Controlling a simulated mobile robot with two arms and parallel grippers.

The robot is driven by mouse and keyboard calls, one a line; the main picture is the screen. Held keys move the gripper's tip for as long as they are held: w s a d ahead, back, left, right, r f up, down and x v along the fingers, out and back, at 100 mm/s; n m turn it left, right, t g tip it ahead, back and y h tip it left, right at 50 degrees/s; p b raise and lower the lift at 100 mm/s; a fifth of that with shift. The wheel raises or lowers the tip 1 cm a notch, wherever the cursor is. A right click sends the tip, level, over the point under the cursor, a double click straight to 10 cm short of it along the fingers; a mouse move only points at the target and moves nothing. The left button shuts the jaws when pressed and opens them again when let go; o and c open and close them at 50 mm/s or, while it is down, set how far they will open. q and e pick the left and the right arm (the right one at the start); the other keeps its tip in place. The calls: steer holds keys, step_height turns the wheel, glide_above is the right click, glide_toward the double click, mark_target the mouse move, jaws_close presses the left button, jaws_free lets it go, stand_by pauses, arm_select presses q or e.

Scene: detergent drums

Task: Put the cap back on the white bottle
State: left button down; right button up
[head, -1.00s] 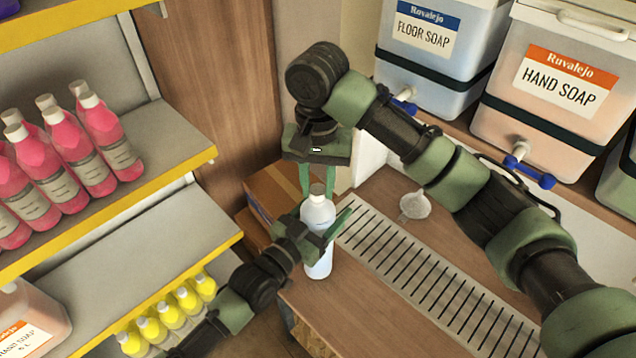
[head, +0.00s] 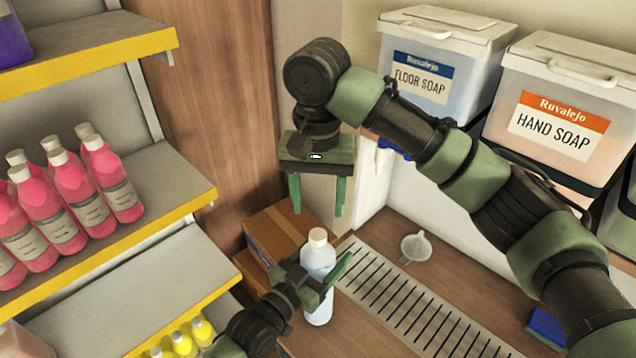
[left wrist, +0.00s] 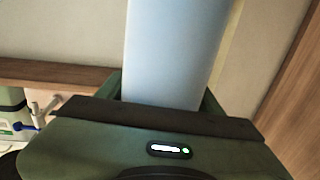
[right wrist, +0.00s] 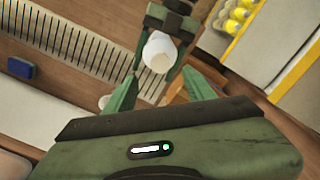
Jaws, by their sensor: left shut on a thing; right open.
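The white bottle (head: 318,262) stands upright with a cream cap (head: 318,236) on its neck. Whether the cap is screwed tight cannot be told. My left gripper (head: 325,278) is shut around the bottle's body from the side; the bottle also fills the middle of the left wrist view (left wrist: 175,50). My right gripper (head: 317,208) points down above the cap, its fingers spread apart and empty. In the right wrist view the capped bottle top (right wrist: 158,52) lies beyond my open fingers, apart from them.
A slotted drain grate (head: 400,310) and a clear funnel (head: 415,247) are on the wooden counter at right. Cardboard boxes (head: 280,230) stand behind the bottle. Shelves with pink bottles (head: 70,200) are at left. Drums labelled Floor Soap (head: 425,85) and Hand Soap (head: 555,125) stand at back right.

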steer(key=shift+r, duration=2.25)
arm_select(q)
steer(key=shift+c, duration=0.9)
jaws_free()
steer(key=shift+s+a, duration=0.1)
steer(key=b+v, duration=0.1)
steer(key=v, duration=0.6)
steer(key=shift+s+a, duration=0.2)
arm_select(e)
steer(key=shift+f, duration=0.7)
arm_select(q)
steer(key=shift+f, duration=0.1)
